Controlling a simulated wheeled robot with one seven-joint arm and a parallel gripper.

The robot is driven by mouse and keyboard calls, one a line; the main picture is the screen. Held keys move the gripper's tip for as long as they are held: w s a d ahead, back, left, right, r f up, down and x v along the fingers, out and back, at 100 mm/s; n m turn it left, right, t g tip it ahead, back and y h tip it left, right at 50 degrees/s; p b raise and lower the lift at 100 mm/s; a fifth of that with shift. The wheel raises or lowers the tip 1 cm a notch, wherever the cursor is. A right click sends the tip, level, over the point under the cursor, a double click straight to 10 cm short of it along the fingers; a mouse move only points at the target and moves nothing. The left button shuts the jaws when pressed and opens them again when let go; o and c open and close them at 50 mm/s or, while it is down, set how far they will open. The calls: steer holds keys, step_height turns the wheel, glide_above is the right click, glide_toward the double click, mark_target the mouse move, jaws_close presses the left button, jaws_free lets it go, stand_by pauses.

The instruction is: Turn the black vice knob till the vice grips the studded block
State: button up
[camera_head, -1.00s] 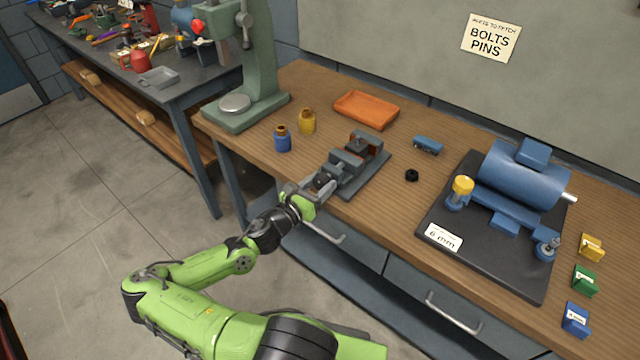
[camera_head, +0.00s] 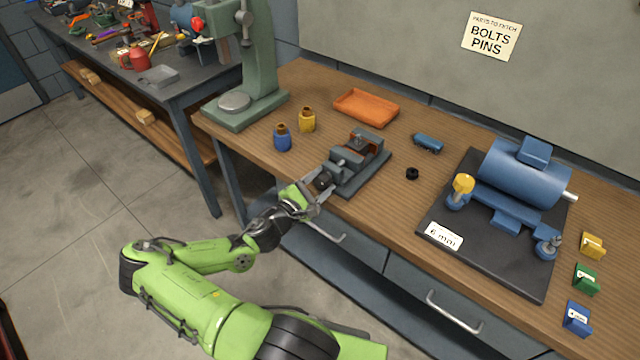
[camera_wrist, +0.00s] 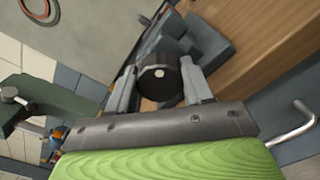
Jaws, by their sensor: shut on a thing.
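The grey vice (camera_head: 343,177) stands at the front edge of the wooden bench, with its black knob (camera_head: 323,181) facing me. In the wrist view the round black knob (camera_wrist: 160,80) with a pale centre sits between my two fingers. My gripper (camera_head: 318,187) is shut on the knob, one finger on each side; it also shows in the wrist view (camera_wrist: 160,92). The vice jaws have a reddish-brown area near their far end. I cannot make out the studded block there or whether the jaws touch it.
A blue jar (camera_head: 283,140), a yellow jar (camera_head: 307,121) and an orange tray (camera_head: 366,108) stand beyond the vice. A small blue piece (camera_head: 427,143) and a black ring (camera_head: 412,174) lie to its right. A motor on a dark plate (camera_head: 490,255) fills the right side.

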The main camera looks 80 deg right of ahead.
steer(key=m+b, duration=0.2)
steer(key=m, duration=0.3)
steer(key=shift+f+m+b, duration=0.15)
steer(key=shift+m+b, duration=0.15)
steer(key=shift+b, duration=0.05)
steer(key=m+b, duration=0.4)
steer(key=m, duration=0.1)
steer(key=shift+f+m+b, duration=0.1)
steer(key=shift+m+b, duration=0.2)
steer(key=shift+b, duration=0.05)
steer(key=m+b, duration=0.6)
steer(key=b, duration=0.1)
steer(key=shift+b, duration=0.3)
steer(key=m+b, duration=0.1)
steer(key=m, duration=0.1)
steer(key=shift+m+b, duration=0.3)
steer(key=shift+b, duration=0.1)
steer(key=shift+m+b, duration=0.35)
steer(key=shift+m, duration=0.75)
steer(key=o, duration=1)
steer(key=shift+r, duration=0.2)
steer(key=shift+o, duration=0.2)
